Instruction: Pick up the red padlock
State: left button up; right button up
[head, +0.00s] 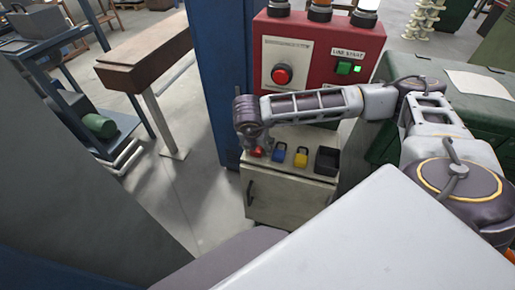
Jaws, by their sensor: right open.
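The red padlock (257,152) lies at the left end of the top of a small cream cabinet (290,194). My right gripper (254,146) hangs over it, pointing down, with its fingertips close around or just above the padlock. It is open, and part of the padlock is hidden behind it. Whether the fingers touch the padlock cannot be told. A blue padlock (279,153) and a yellow padlock (301,157) stand in a row to the right of the red one. My left gripper is not in view.
A dark open box (327,161) stands right of the yellow padlock. A red control panel (315,60) with a red button and a lit green switch rises behind the cabinet. A blue post (221,75) stands close on the left, and a green case (450,85) on the right.

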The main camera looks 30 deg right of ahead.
jog(key=shift+c, duration=0.3)
jog(key=c, duration=1.2)
jog(key=shift+r, duration=0.1)
notch_tip(320, 180, up, 10)
jog(key=b, duration=0.2)
dwell(0.4)
